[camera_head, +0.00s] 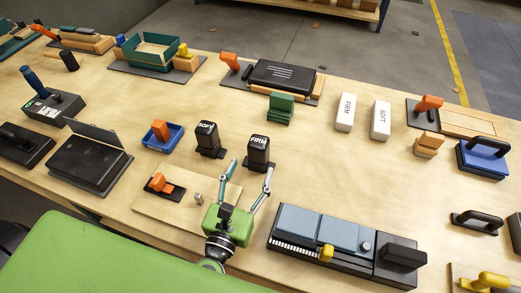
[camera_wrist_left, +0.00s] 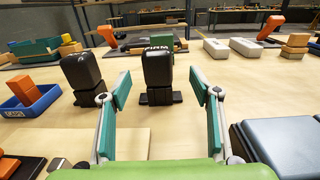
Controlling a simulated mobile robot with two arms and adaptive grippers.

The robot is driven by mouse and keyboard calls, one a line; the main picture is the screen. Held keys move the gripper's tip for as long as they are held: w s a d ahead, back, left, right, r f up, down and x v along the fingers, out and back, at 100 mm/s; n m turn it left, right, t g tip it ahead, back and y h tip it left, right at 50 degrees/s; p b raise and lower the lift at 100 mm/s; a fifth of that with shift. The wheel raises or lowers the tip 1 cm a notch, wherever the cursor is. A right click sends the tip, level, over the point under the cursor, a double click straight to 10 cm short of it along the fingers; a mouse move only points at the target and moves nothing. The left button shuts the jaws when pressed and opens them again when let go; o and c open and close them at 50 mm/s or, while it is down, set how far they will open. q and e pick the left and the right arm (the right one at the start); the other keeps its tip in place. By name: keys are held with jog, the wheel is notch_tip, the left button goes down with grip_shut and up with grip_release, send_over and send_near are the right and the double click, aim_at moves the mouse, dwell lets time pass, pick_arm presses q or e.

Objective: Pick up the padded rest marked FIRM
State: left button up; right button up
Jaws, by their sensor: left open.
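The black padded rest marked FIRM (camera_head: 258,151) stands upright on its dark foot near the middle of the table. It also shows in the left wrist view (camera_wrist_left: 158,70), seen between the fingers. A similar black rest marked SOFT (camera_head: 208,140) stands to its left, and in the left wrist view (camera_wrist_left: 82,72) it is left of the fingers. My left gripper (camera_head: 249,172) is open and empty, its fingertips at the near side of the FIRM rest. In the left wrist view, gaps show between the rest and both fingers (camera_wrist_left: 160,88). My right gripper is not in view.
White blocks marked FIRM (camera_head: 345,112) and SOFT (camera_head: 380,120) lie farther right. A blue tray with an orange piece (camera_head: 162,137) is left of the SOFT rest. A blue-grey panelled device (camera_head: 320,228) sits right of my gripper. A light board (camera_head: 190,213) lies left of it.

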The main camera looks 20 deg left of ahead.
aim_at(255, 153)
pick_arm(q)
jog(key=w, duration=0.3)
jog(key=shift+r+p, duration=0.15)
jog(key=shift+p, duration=0.15)
jog(key=shift+w, duration=0.55)
jog(key=shift+w+p, duration=0.3)
jog(key=shift+p, duration=0.05)
jog(key=w, duration=0.1)
jog(key=w+p, duration=0.1)
jog(key=w, duration=0.1)
jog(key=shift+w+a, duration=0.2)
jog(key=shift+w, duration=0.1)
jog(key=shift+w+f, duration=0.2)
jog(key=shift+w, duration=0.25)
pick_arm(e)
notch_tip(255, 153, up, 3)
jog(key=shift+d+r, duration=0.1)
pick_arm(q)
jog(key=c, duration=1.3)
